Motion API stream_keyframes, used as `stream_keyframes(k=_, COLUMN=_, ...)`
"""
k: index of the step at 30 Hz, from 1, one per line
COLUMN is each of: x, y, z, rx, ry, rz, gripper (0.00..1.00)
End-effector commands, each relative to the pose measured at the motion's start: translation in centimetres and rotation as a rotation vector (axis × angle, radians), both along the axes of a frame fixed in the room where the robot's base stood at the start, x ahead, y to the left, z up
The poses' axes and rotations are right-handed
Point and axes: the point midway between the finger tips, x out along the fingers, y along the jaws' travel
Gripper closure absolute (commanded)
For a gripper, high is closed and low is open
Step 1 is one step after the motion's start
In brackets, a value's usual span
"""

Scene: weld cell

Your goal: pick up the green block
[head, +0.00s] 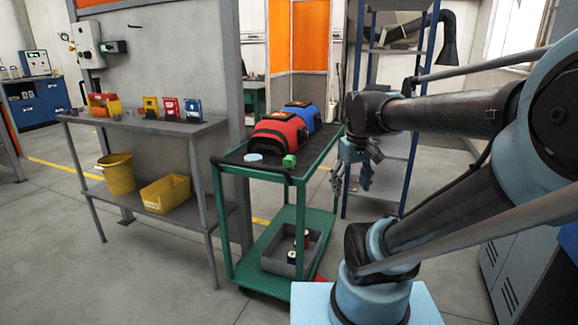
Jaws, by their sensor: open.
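The green block (289,161) is small and sits on the dark top of the green cart (290,178), near its front edge. A red welding helmet or bag (278,133) stands just behind it, and a light-blue round item (254,157) lies to its left. My gripper (352,188) hangs to the right of the cart, its fingers pointing down and apart. It is open, with nothing seen between its fingers. A clear gap lies between the gripper and the green block.
A blue and orange item (303,113) is at the cart's back. A grey bin (284,262) is on the cart's lower shelf. A grey table (150,128) with small items stands left, with a yellow bucket (118,175) below. A blue shelf rack (393,140) stands behind my arm.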

Motion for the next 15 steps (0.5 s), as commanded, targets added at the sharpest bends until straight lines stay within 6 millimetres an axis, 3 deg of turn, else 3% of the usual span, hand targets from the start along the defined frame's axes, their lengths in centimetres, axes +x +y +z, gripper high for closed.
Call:
stream_keyframes(k=6, x=5.7, y=2.8, z=5.3, rx=-0.021, ry=0.031, rz=0.202, gripper=0.31)
stream_keyframes(k=15, x=13.6, y=8.1, z=10.8, rx=-0.046, ry=0.071, rz=0.479, gripper=0.31)
